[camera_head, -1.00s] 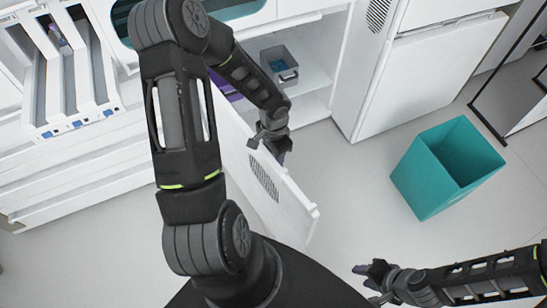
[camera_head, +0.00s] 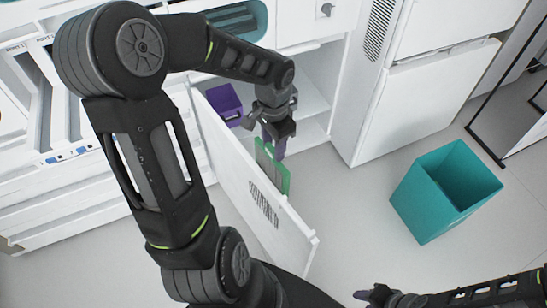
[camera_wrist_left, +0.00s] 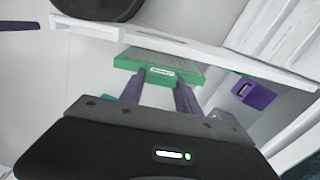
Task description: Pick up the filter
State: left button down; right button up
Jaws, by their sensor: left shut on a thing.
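The filter is a flat green panel (camera_head: 272,169), hanging just behind the open white cabinet door. My left gripper (camera_head: 275,146) is shut on its upper edge and holds it below the purple fingers. In the left wrist view the green filter (camera_wrist_left: 160,66) shows between and beyond the two purple fingers, with a small white label on its edge. It is close to the white door; I cannot tell whether they touch. My right gripper (camera_head: 372,297) is low in the head view, partly cut off by the bottom edge, and its jaw opening is unclear.
The open cabinet door (camera_head: 235,165) slants across the front of the cabinet. A purple bin (camera_head: 225,102) sits inside the cabinet; it also shows in the left wrist view (camera_wrist_left: 254,94). A teal bin (camera_head: 420,205) stands on the floor at right, with clear floor around it.

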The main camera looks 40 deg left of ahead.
pick_arm(q)
notch_tip(320, 180, up, 9)
jog(key=shift+f, duration=0.15)
dwell(0.8)
